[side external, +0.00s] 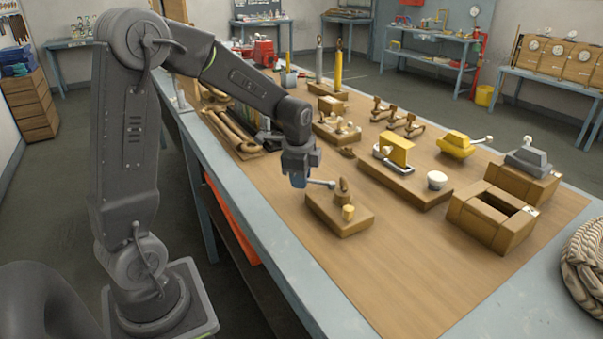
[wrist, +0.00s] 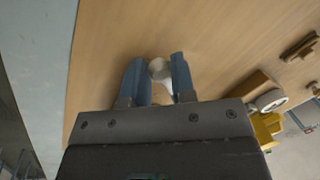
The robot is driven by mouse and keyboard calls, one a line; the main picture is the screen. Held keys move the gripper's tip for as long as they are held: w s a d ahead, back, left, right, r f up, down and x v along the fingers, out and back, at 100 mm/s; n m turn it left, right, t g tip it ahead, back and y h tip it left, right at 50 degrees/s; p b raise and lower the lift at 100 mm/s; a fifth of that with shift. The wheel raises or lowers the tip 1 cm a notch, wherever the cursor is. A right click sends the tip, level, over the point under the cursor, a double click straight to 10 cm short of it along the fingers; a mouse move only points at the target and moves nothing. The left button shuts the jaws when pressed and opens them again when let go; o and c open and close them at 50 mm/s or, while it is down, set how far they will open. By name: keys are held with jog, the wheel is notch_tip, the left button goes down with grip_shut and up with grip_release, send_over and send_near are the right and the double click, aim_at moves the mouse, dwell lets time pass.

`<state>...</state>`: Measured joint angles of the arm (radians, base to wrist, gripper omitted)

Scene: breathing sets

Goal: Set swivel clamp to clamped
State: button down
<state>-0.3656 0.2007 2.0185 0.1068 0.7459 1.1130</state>
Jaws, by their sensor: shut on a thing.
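The swivel clamp appears to be the small wooden block (side external: 338,222) with a brown post (side external: 343,192) and a short yellow cylinder (side external: 348,213), on the bench near my gripper. A thin grey lever (side external: 321,182) with a rounded end runs between my gripper and the post. My gripper (side external: 299,180) is at the left end of this lever, above and left of the block. In the wrist view the blue fingers (wrist: 158,80) are shut on a pale round knob (wrist: 159,67) with a light shaft. The block is hidden there.
To the right stands a wooden base (side external: 405,187) with a yellow upright (side external: 397,151) and a white cup-shaped part (side external: 437,180). An open brown box (side external: 485,222) is farther right. The front of the wooden mat (side external: 390,280) is clear.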

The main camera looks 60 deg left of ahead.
jog(key=d+n, duration=0.1)
jog(key=s+d+n, duration=0.1)
jog(key=n, duration=0.1)
jog(key=shift+d+n+g, duration=0.1)
jog(key=shift+n+g, duration=0.2)
jog(key=shift+s+d+n+g+y, duration=0.15)
jog(key=shift+d+n, duration=0.4)
jog(key=shift+n, duration=0.35)
jog(key=shift+w+d+n+g+y, duration=0.15)
jog(key=shift+d+n, duration=0.4)
jog(key=shift+n, duration=0.35)
jog(key=shift+s, duration=0.1)
jog(key=c, duration=0.9)
grip_release()
jog(key=shift+c, duration=0.2)
jog(key=shift+r, duration=0.1)
notch_tip(320, 180, up, 14)
jog(key=d, duration=0.2)
jog(key=shift+s+d+f, duration=0.25)
jog(key=shift+d, duration=0.1)
